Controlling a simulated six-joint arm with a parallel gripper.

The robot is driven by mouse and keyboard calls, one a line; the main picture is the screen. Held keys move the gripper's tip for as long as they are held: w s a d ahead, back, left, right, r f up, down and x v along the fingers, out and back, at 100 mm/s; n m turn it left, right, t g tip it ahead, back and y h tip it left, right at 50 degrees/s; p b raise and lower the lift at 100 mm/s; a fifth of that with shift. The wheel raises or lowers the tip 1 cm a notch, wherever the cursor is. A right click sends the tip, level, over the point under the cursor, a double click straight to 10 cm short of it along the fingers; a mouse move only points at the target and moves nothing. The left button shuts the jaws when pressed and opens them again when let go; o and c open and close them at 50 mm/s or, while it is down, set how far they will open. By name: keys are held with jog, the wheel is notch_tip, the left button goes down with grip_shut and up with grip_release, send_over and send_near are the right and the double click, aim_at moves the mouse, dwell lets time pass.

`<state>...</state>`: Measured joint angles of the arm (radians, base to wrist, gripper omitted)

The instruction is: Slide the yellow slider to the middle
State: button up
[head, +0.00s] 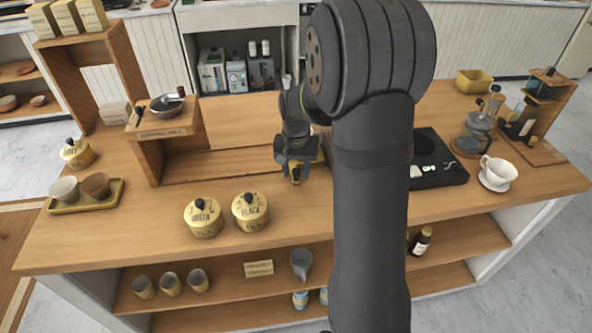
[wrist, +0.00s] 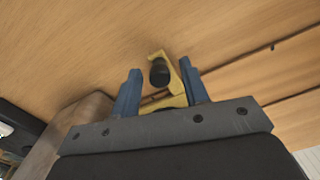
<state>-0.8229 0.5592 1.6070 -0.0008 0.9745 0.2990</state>
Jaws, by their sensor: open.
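In the wrist view a yellow piece with a dark round knob (wrist: 178,100), which looks like the yellow slider, lies between the two blue fingers of my gripper (wrist: 160,67). The fingers are apart, one on each side of it, and the right finger is very close to it; I cannot tell if they touch. In the head view my gripper (head: 295,164) points down over the middle of the wooden counter, and a bit of yellow shows at its fingers. My arm hides the counter to its right, and the slider's full track cannot be made out.
Two yellow tea canisters, one (head: 203,217) left of the other (head: 250,211), stand near the counter's front edge. A wooden stand (head: 165,135) holding a bowl is to the left. A black scale (head: 440,170) and a white cup (head: 497,172) are to the right.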

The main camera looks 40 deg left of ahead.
jog(key=shift+f, duration=0.3)
grip_shut()
jog(key=s+a, duration=1.2)
jog(key=shift+s+a, duration=0.35)
jog(key=shift+a, duration=0.05)
grip_release()
notch_tip(320, 180, up, 18)
jog(key=shift+f, duration=0.25)
